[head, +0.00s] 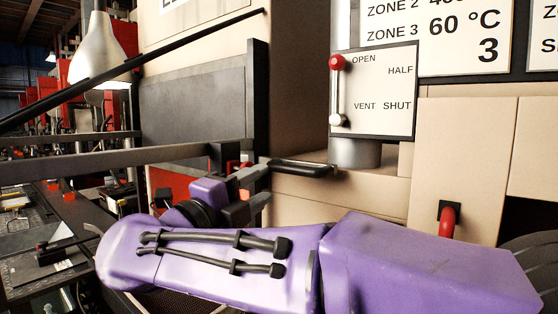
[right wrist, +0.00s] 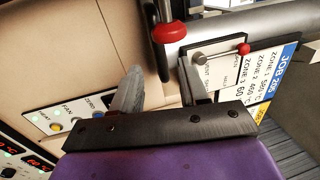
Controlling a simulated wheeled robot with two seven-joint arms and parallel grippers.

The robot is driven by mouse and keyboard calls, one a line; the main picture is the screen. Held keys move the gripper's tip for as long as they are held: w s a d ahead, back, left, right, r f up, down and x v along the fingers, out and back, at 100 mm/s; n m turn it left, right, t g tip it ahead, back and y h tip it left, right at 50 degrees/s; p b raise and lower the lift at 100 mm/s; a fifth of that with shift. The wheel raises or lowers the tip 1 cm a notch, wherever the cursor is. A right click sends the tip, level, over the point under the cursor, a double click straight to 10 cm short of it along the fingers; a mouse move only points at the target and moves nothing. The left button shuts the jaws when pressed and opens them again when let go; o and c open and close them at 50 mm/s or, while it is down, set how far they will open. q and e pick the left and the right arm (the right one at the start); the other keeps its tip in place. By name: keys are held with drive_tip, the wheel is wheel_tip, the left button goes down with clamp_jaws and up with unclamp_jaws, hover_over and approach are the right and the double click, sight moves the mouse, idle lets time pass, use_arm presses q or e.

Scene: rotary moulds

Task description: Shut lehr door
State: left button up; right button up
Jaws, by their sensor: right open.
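My right gripper (head: 256,188) is open beside the beige lehr housing (head: 300,205), at the end of my purple arm. In the right wrist view its two fingers (right wrist: 158,78) stand apart with nothing between their tips. Just beyond the tips is a black bar with a red collar (right wrist: 172,34). A dark grey panel (head: 195,103) is on the housing's left face; I cannot tell whether it is the lehr door or how far it stands open. A black handle (head: 302,168) is just right of the gripper. My left gripper is not in view.
A lever plate (head: 374,92) marked OPEN, HALF, VENT and SHUT has its red knob (head: 337,62) at OPEN. A grey rail (head: 120,160) and a long black bar (head: 150,59) cross the left side. A red handle (head: 448,222) is at right.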

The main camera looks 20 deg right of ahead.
sight(288, 171)
drive_tip(key=p+x, duration=0.1)
drive_tip(key=x, duration=0.4)
drive_tip(key=p+x, duration=0.2)
drive_tip(key=x, duration=0.3)
drive_tip(key=shift+s+d+f, duration=0.15)
drive_tip(key=shift+s+d, duration=0.05)
clamp_jaws()
